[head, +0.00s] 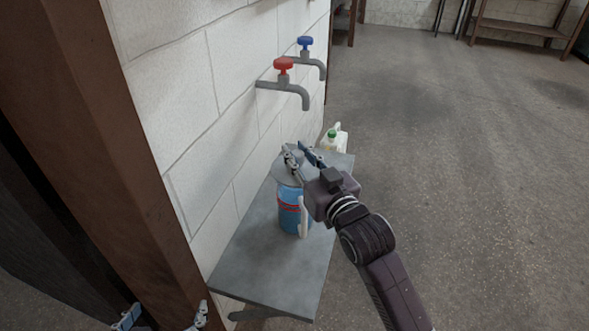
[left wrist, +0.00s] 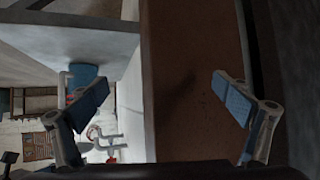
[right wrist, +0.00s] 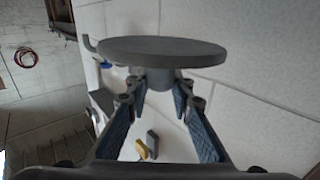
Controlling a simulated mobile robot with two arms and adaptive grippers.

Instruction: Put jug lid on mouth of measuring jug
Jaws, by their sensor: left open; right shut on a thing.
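The measuring jug (head: 289,212) is blue with red bands and a pale handle (head: 304,218). It stands upright on a grey wall shelf, and its blue side also shows in the left wrist view (left wrist: 84,76). The jug lid (right wrist: 162,50) is a flat grey disc with a knob (right wrist: 158,80). My right gripper (head: 297,152) is shut on the knob, with the lid (head: 288,172) at the top of the jug. I cannot tell whether lid and mouth touch. My left gripper (head: 162,317) is open and empty, low at the left, well apart from the jug.
The grey shelf (head: 255,262) is bare in front of the jug. A white container with a green cap (head: 341,142) is behind. A red tap (head: 283,66) and a blue tap (head: 305,43) project from the wall above. A brown post (head: 115,150) stands near my left gripper.

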